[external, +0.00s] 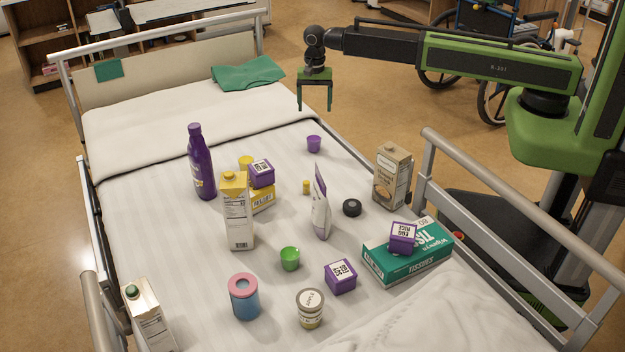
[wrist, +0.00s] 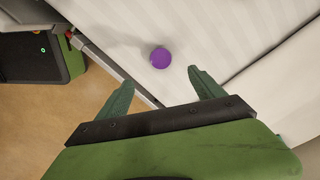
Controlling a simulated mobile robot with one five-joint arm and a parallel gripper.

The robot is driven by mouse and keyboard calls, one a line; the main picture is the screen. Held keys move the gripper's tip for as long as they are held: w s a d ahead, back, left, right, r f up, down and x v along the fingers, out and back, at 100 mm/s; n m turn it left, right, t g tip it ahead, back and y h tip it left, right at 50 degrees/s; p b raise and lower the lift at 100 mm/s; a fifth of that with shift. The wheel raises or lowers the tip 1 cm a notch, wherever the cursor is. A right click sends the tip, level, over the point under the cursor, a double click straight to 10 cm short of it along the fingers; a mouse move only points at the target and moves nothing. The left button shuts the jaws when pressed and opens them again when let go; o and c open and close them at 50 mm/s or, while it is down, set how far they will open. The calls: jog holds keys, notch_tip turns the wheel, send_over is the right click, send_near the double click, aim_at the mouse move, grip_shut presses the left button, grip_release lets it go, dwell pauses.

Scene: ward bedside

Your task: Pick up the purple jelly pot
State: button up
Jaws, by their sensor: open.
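The purple jelly pot (external: 314,143) is a small cup standing on the white bed sheet near the bed's far right side. In the wrist view it is a round purple disc (wrist: 160,58), ahead of the fingertips and between their lines. My gripper (external: 315,108) hangs above the bed, pointing down, with its two green fingers apart and nothing between them. It also shows open in the wrist view (wrist: 162,82). The gripper and the pot are apart. Nothing hides the pot.
A yellow pot (external: 246,162), a purple bottle (external: 201,165) and purple boxes (external: 261,174) stand left of the pot. A tan carton (external: 392,177) and tissue box (external: 385,263) stand nearer the right rail (external: 500,215). The sheet around the pot is clear.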

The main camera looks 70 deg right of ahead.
aim_at(314, 136)
notch_tip(314, 136, down, 14)
jog(key=b, duration=1.2)
jog(key=shift+w+a+r, duration=0.1)
jog(key=shift+r, duration=0.3)
jog(key=c, duration=1.5)
notch_tip(314, 136, up, 5)
jog(key=p, duration=0.5)
jog(key=shift+f, duration=0.2)
jog(key=s+d+r+p, duration=0.6)
jog(key=d, duration=0.4)
jog(key=shift+s+r, duration=0.15)
jog(key=shift+r, duration=0.05)
